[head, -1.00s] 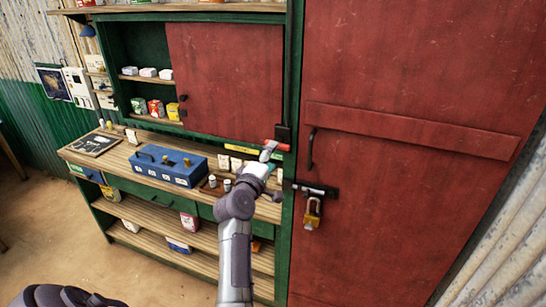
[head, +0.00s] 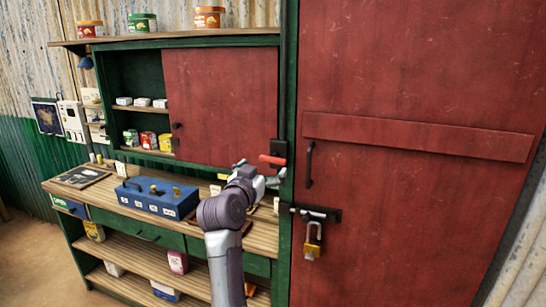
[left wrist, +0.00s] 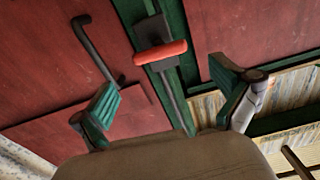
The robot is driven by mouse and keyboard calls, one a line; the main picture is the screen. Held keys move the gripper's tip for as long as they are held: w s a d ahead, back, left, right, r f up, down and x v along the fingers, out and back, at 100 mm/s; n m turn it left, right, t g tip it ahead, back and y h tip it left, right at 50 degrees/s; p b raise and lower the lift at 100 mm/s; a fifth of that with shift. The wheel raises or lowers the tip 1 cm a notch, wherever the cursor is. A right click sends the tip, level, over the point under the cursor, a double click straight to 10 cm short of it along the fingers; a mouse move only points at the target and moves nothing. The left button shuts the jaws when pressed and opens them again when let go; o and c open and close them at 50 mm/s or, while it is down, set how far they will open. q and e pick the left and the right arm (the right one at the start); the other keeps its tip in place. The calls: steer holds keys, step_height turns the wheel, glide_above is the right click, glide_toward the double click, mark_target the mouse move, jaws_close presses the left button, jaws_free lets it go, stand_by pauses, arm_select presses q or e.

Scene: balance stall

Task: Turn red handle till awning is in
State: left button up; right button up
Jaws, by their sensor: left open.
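The red handle (head: 272,159) sits on a dark bracket on the green post between the cupboard and the door. In the left wrist view, the red handle (left wrist: 160,51) lies crosswise on a dark crank with a thin rod running down from it. My left gripper (head: 257,174) is just below and in front of the handle. In the left wrist view, its open fingers (left wrist: 168,95) are spread wide with nothing between them, and the handle shows beyond them. I cannot tell whether a finger touches it. No awning shows. My right gripper is not in view.
A red door (head: 400,200) with a dark pull (head: 309,165) and a padlock (head: 312,247) stands right of the post. A counter (head: 105,180) with a blue box (head: 158,199) is at left. A shelf with tins (head: 142,22) runs above the red panel (head: 222,105).

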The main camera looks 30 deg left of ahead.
mark_target(272, 160)
arm_select(q)
steer(key=p+x, duration=0.1)
steer(key=x, duration=0.6)
steer(key=shift+w+a, duration=0.1)
steer(key=shift+w, duration=0.1)
steer(key=c, duration=0.9)
steer(key=shift+n+p, duration=0.5)
steer(key=shift+p, duration=0.1)
steer(key=shift+c, duration=0.5)
steer(key=o, duration=1)
steer(key=shift+s, duration=0.1)
